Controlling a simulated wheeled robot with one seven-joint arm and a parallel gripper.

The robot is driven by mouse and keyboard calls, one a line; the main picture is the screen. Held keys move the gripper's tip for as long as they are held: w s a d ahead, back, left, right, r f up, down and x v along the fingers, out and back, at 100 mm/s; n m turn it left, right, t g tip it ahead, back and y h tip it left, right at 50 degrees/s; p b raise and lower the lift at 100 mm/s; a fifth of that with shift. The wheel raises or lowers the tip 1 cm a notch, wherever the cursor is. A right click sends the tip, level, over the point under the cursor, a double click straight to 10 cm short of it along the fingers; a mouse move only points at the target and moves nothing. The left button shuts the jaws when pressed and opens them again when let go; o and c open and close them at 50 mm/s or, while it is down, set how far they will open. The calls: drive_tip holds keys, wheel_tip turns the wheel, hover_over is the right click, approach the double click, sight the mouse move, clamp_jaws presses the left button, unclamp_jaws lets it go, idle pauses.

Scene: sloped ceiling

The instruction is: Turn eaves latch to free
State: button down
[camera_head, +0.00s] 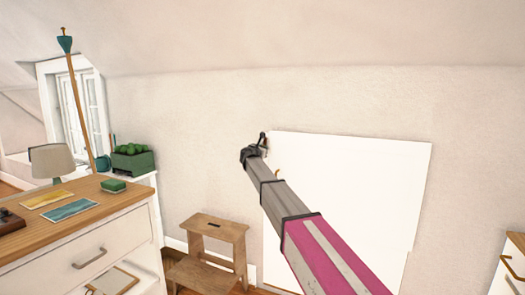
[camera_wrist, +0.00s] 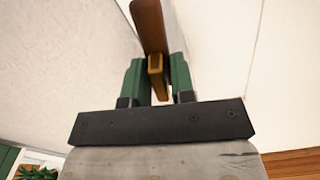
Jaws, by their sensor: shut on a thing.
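The eaves latch is a brown, wooden-looking bar (camera_wrist: 149,28) with a lighter brass-coloured end; it stands nearly upright in the wrist view. My gripper (camera_wrist: 157,78) has its green fingers on either side of the latch's lower end and is shut on it. In the head view my gripper (camera_head: 263,139) is at the upper left corner of the white eaves panel (camera_head: 350,175), which sits flush-looking against the wall. The latch is mostly hidden by my gripper there. A small orange-brown piece (camera_head: 277,171) shows on the panel just below my gripper.
A wooden step stool (camera_head: 215,232) stands on the floor left of the panel. A white dresser with a wooden top (camera_head: 115,200) fills the lower left. A white cabinet (camera_head: 510,270) stands at the right edge. The sloped ceiling (camera_head: 300,35) is overhead.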

drive_tip(key=shift+n, duration=1.1)
drive_tip(key=c, duration=1.2)
unclamp_jaws()
drive_tip(key=shift+o, duration=0.2)
drive_tip(key=shift+s, duration=0.1)
drive_tip(key=v, duration=1)
drive_tip(key=shift+s, duration=0.35)
